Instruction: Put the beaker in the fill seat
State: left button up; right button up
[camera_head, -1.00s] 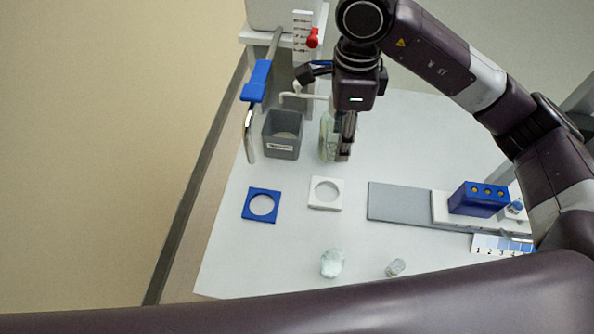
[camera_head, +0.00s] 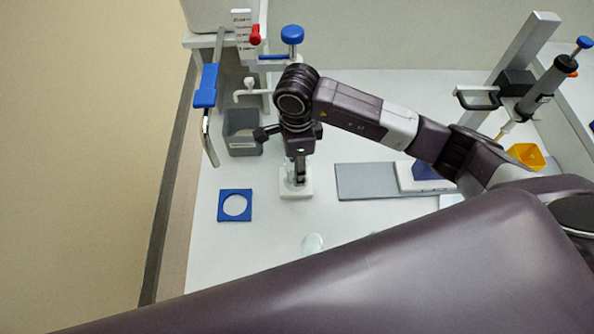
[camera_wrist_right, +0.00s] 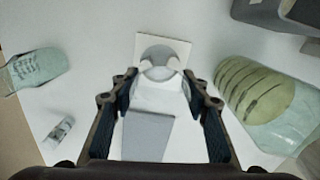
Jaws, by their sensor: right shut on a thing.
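The beaker (camera_head: 288,181) is clear glass and is hard to make out. My right gripper (camera_head: 299,178) is shut on it, at the white square seat (camera_head: 306,193). In the right wrist view the fingers (camera_wrist_right: 165,130) stand apart with clear glass (camera_wrist_right: 161,88) between them. The white seat's round opening (camera_wrist_right: 158,54) shows beyond the glass. I cannot tell whether the beaker's base rests in that opening. A blue square seat (camera_head: 222,207) with an empty round hole lies to the left. My left gripper is not in view.
A large greenish marked glass vessel (camera_wrist_right: 265,105) is close beside the right-hand finger. A grey bin (camera_head: 243,146) and a blue-handled tap lever (camera_head: 206,88) stand behind. Another glass vessel (camera_head: 312,243) is nearer. A grey slab (camera_head: 365,181) lies right of the seat.

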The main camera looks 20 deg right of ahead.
notch_tip(320, 180, down, 4)
jog(key=shift+r, duration=0.25)
jog(key=shift+f, duration=0.25)
jog(key=o, duration=0.9)
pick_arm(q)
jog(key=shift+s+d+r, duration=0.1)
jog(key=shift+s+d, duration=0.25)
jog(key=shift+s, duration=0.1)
pick_arm(e)
jog(key=shift+o, duration=0.2)
